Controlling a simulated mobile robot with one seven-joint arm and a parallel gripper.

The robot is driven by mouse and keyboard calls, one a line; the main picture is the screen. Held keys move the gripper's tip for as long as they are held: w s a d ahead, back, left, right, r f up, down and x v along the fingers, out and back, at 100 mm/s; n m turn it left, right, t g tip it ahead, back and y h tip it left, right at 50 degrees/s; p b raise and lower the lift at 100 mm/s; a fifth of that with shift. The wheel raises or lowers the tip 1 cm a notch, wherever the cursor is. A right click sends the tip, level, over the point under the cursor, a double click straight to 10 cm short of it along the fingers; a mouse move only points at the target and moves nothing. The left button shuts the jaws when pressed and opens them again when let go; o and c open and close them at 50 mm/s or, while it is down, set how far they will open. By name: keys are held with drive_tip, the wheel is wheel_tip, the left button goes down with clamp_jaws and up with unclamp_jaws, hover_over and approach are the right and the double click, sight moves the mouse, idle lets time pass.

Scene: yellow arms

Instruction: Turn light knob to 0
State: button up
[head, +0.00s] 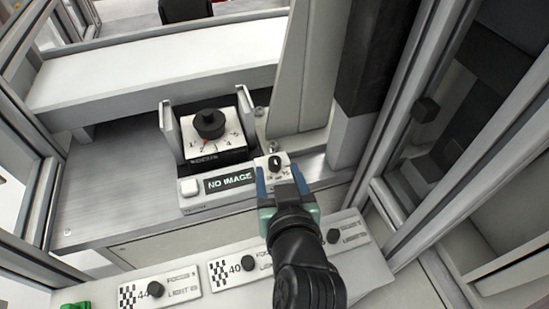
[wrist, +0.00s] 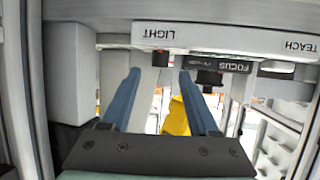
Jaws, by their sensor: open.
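My gripper (head: 280,177) is open, with two blue fingers pointing away over the front of the bench. A small black knob (head: 275,163) on a white plate shows just beyond and between the fingertips in the head view; contact cannot be told. In the wrist view the open fingers (wrist: 158,77) reach up toward an upside-down LIGHT label (wrist: 160,33). A dark knob (wrist: 160,57) sits below this label, between the fingertips. Another black knob (wrist: 209,77) lies by the FOCUS label, right of the right finger. The knob's setting cannot be read.
A larger black dial (head: 210,123) with numbers stands on a box to the left, behind a NO IMAGE display (head: 229,181) and a white button (head: 189,187). Panels with more knobs (head: 248,263) line the front. A grey post (head: 352,140) rises at right.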

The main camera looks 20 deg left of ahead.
sight(274, 160)
drive_tip(key=shift+x, duration=2.7)
clamp_jaws()
